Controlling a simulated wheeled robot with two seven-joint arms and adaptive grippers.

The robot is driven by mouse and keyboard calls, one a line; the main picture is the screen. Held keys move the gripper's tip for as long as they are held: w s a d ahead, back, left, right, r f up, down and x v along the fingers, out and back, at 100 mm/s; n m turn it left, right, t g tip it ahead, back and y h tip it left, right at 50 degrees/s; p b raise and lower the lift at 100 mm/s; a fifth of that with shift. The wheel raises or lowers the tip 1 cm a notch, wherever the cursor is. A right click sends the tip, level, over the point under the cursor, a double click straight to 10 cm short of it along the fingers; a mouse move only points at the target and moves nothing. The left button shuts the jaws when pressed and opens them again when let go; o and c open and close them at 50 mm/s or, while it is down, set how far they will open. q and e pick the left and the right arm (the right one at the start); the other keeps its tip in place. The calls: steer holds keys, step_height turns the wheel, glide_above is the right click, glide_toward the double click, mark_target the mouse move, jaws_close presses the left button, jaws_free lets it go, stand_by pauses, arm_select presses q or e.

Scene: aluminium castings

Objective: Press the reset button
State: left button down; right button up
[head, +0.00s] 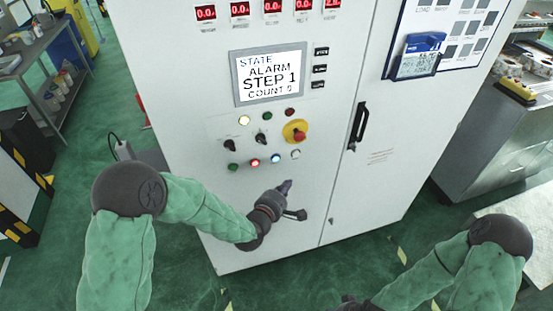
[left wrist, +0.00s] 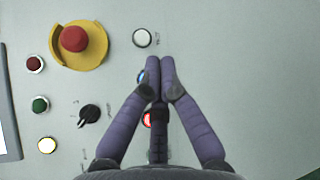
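The control cabinet (head: 150,60) has a row of buttons below its screen. From left to right they are green (head: 233,167), lit red (head: 255,163), blue (head: 276,158) and white (head: 295,154). I cannot read their labels, so I cannot tell which one is marked reset. My left gripper (head: 287,184) is in front of the panel below this row, fingers together and empty. In the left wrist view, its closed fingertips (left wrist: 160,62) partly cover the blue button (left wrist: 141,77) and the red button (left wrist: 147,120). The white button (left wrist: 142,38) is clear. Contact is not visible.
The screen (head: 269,75) reads alarm, step 1. A red emergency stop on a yellow base (head: 296,131) sits just above the row, near two black selector knobs. A black door handle (head: 357,126) is farther right. My right arm is low at right, its end cut off by the frame.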

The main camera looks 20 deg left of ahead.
mark_target(276, 158)
arm_select(q)
steer(key=shift+w, duration=0.15)
steer(key=w+a+b, duration=0.1)
steer(key=w+a, duration=0.4)
steer(key=w, duration=0.2)
stand_by(0.4)
steer(key=shift+w, duration=0.1)
stand_by(1.1)
steer(key=shift+w+a+b, duration=0.2)
steer(key=shift+w+b, duration=0.05)
steer(key=shift+b, duration=0.1)
